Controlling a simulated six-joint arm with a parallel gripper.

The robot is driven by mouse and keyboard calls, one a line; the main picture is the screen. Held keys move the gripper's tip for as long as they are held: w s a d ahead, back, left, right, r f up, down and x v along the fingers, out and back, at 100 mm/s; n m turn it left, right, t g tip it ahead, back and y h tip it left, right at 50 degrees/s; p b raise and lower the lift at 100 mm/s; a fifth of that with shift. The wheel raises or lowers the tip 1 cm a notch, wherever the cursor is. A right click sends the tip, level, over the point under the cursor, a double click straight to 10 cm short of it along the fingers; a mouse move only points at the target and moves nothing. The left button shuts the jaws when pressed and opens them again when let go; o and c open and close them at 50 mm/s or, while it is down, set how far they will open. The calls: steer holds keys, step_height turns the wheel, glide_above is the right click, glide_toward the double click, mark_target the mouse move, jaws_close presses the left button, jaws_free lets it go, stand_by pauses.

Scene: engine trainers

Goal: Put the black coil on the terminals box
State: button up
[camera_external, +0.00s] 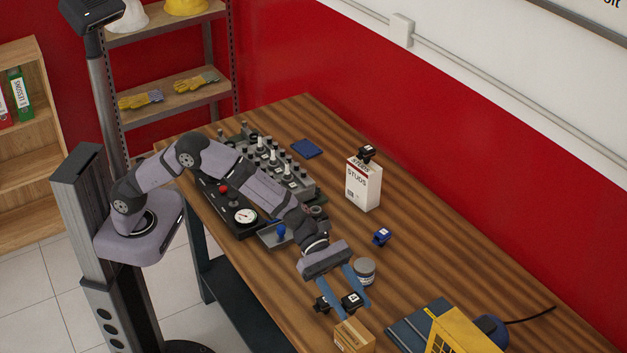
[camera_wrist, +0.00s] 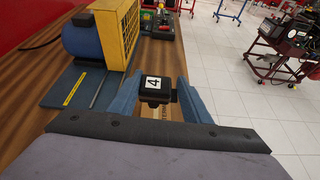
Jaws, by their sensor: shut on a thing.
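My gripper (camera_external: 345,302) is shut on a black coil (camera_external: 352,299) with a white label. In the wrist view the coil (camera_wrist: 153,88) sits between the two blue fingers, its label reading 4. A dark part shows beside the left finger in the external view. A small brown cardboard box (camera_external: 354,338) stands on the table close to the coil, at the bottom edge of the external view. In the wrist view a pale box face with partly hidden lettering (camera_wrist: 164,113) shows under the coil. I cannot tell whether coil and box touch.
A grey tin (camera_external: 364,271) stands beside the right finger. A yellow-guarded machine (camera_external: 460,332) is to the right. A white STUDS box (camera_external: 363,187) carries another black coil (camera_external: 366,153). A blue coil (camera_external: 381,236) lies on the table. Open floor (camera_wrist: 260,125) lies right of the table.

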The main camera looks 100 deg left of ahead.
mark_target(349, 310)
steer(key=shift+f, duration=1.9)
steer(key=shift+f, duration=0.2)
steer(key=o, duration=1.2)
steer(key=shift+s+a+r, duration=0.1)
steer(key=shift+a+r, duration=0.05)
steer(key=shift+r, duration=0.1)
steer(key=b+v, duration=0.2)
steer(key=v, duration=0.9)
steer(key=shift+s+a+r, duration=0.15)
steer(key=shift+s+r, duration=0.05)
steer(key=shift+s, duration=0.05)
steer(key=shift+s, duration=0.1)
